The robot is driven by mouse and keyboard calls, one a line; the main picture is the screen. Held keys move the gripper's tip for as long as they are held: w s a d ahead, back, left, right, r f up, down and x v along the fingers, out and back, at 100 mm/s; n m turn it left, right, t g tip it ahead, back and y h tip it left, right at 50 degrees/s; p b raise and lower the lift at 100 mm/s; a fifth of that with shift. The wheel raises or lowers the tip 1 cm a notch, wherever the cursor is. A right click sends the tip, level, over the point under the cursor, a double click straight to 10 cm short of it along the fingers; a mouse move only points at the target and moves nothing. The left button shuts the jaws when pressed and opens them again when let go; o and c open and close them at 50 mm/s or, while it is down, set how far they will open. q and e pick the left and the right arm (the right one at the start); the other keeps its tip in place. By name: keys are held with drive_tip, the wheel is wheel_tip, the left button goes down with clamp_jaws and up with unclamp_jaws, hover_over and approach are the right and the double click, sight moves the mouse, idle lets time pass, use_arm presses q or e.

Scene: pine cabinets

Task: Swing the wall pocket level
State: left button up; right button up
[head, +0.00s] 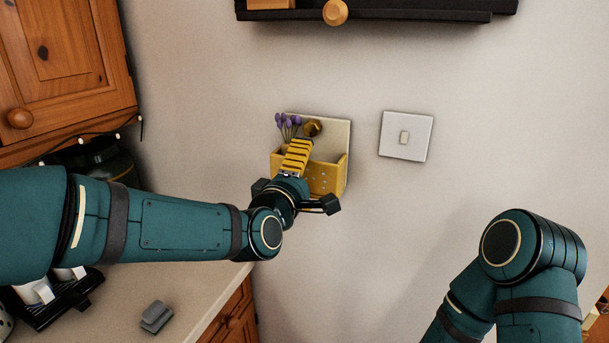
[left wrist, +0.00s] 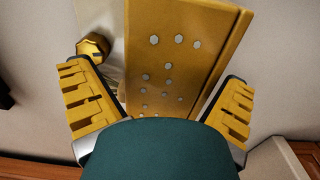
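The wall pocket (head: 325,178) is a yellow box on a pale back plate, with purple flowers (head: 287,121) and a brass knob (head: 313,128). Its plate edges look roughly parallel to the switch plate's; any small tilt is hard to judge. My left gripper (head: 297,158) is in front of the pocket and hides part of its front. In the left wrist view the dotted yellow pocket (left wrist: 170,65) stands between two spread, yellow-padded fingers, with a gap at the left finger. Contact at the right finger cannot be told. My right gripper is out of view.
A light switch (head: 406,136) is on the wall to the right of the pocket. A dark shelf (head: 380,16) hangs above. A pine cabinet (head: 65,70) is at upper left. A counter (head: 195,295) with a small grey object (head: 156,317) lies below. The wall around the switch is bare.

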use_arm(q)
drive_tip(key=v, duration=1.2)
wheel_tip(320, 180, down, 28)
drive_tip(key=w+a+m+g+y, duration=0.1)
drive_tip(key=a+m+g+y, duration=0.2)
drive_tip(key=m+g, duration=0.35)
drive_tip(key=s+a+f+m+g, duration=0.1)
drive_tip(key=s+f+m+g, duration=0.1)
drive_tip(key=s+f+g, duration=0.2)
drive_tip(key=s+a+f+m+g, duration=0.1)
drive_tip(key=s+f+m+g, duration=0.2)
drive_tip(key=s+f, duration=0.7)
wheel_tip(320, 180, down, 7)
drive_tip(key=shift+s+a+r+g, duration=0.1)
drive_tip(key=shift+s+a+g, duration=0.2)
drive_tip(key=shift+g, duration=0.55)
